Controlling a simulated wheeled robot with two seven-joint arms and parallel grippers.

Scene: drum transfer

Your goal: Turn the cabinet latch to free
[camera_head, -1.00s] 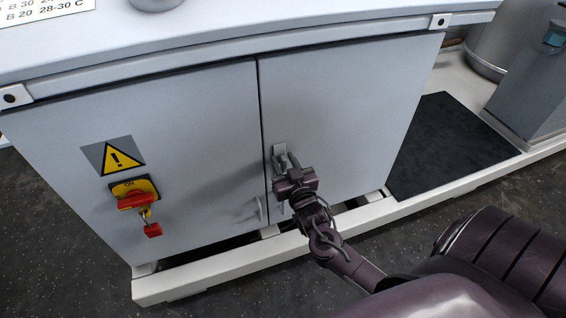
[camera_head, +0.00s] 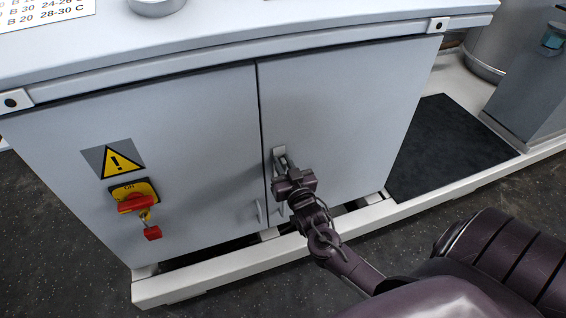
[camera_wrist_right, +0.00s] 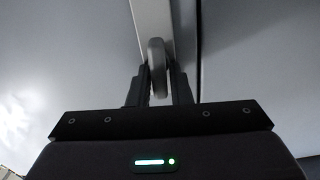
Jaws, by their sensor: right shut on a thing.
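The grey cabinet (camera_head: 345,110) has two doors that meet at a dark vertical seam. The cabinet latch is on the right door beside the seam; its light grey plate (camera_head: 279,151) shows above my right gripper (camera_head: 286,168). In the right wrist view the latch handle (camera_wrist_right: 156,62) is a rounded grey bar on the plate (camera_wrist_right: 152,20), and the fingers of my right gripper (camera_wrist_right: 160,85) are closed on both sides of it. In the head view the gripper hides most of the handle. My left gripper is not in view.
The left door carries a red and yellow switch (camera_head: 135,203) with a red padlock (camera_head: 152,233) and a warning sign (camera_head: 118,160). A white base rail (camera_head: 210,281) runs along the cabinet's foot. A black mat (camera_head: 450,145) lies at the right.

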